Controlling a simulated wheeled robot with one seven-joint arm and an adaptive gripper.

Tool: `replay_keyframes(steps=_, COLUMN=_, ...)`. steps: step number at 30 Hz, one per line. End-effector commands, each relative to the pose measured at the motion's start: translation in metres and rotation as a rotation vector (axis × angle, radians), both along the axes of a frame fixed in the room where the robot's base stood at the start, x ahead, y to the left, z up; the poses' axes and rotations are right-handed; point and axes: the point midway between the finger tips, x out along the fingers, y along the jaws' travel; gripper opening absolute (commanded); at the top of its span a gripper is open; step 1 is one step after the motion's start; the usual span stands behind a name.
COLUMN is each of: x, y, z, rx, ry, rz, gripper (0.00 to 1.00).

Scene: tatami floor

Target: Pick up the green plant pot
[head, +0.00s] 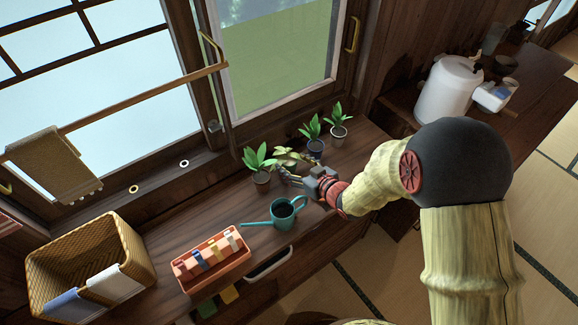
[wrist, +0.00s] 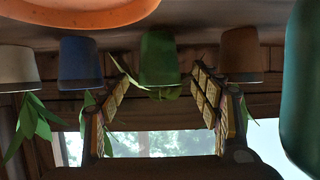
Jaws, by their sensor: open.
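The green plant pot (wrist: 159,58) stands on the wooden counter, seen upside down in the wrist view between the two fingers of my gripper (wrist: 160,84). The fingers are open, one on each side and a little short of the pot; I cannot tell whether either touches it. In the head view my gripper (head: 291,176) is low over the counter, and a pale-leaved plant (head: 290,155) shows just behind it. The green pot itself is mostly hidden there by the gripper.
A brown pot (head: 262,180) stands close left of the gripper; a blue pot (head: 316,147) and a pale pot (head: 338,133) stand right and behind. A teal watering can (head: 284,213) is in front. An orange tray (head: 212,258) and a wicker basket (head: 132,243) are left.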

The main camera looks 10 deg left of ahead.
Motion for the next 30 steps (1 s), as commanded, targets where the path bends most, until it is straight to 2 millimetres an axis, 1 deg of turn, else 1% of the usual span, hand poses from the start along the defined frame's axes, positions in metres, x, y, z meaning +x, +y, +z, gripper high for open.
replay_keyframes(steps=1, x=0.005, y=0.006, z=-0.007, rx=0.0, ry=0.0, rz=0.001, gripper=0.64)
replay_keyframes(steps=6, x=0.018, y=0.02, z=-0.014, rx=-0.001, ry=-0.001, rz=0.0, gripper=0.64)
replay_keyframes(steps=13, x=0.02, y=0.022, z=-0.013, rx=-0.001, ry=0.0, rz=-0.001, gripper=0.64)
replay_keyframes(steps=30, x=0.019, y=0.021, z=-0.013, rx=-0.001, ry=0.0, rz=-0.001, gripper=0.32)
